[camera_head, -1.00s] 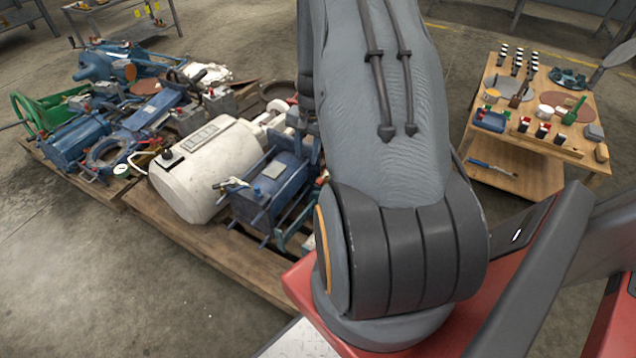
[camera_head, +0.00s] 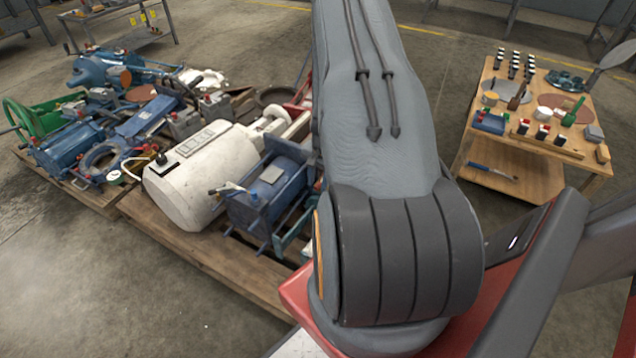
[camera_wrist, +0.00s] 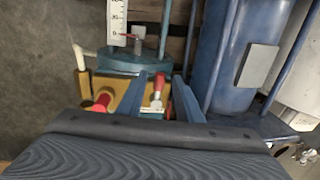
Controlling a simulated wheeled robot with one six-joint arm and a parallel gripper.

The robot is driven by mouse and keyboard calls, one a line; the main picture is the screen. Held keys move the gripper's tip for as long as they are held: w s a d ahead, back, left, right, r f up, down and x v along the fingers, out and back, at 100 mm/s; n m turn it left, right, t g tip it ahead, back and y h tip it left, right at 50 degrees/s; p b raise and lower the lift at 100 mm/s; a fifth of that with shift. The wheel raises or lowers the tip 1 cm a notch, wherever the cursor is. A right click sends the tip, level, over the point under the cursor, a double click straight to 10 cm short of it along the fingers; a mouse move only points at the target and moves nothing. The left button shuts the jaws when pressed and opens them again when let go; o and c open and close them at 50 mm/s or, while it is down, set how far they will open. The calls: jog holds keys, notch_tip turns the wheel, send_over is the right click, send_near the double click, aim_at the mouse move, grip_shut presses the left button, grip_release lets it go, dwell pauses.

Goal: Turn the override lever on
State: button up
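In the wrist view, a small red-handled lever (camera_wrist: 158,87) stands on a yellow-brown block (camera_wrist: 125,92), seen between two blue-grey fingers. It looks like the override lever, but no label can be read. My gripper (camera_wrist: 161,82) is open, its fingers apart on either side of the red handle. I cannot tell how far above it they are or whether they touch it. A second red knob (camera_wrist: 101,103) sits left of the left finger. In the head view my arm hides the gripper and the lever.
A teal round flange (camera_wrist: 130,60) and a white scale (camera_wrist: 117,20) stand beyond the block. A blue housing (camera_wrist: 245,60) is close on the right. Pallets carry a white tank (camera_head: 200,170) and blue machines (camera_head: 70,150). A wooden table (camera_head: 540,125) stands at right.

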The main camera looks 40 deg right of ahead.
jog(key=shift+f, duration=0.15)
grip_shut()
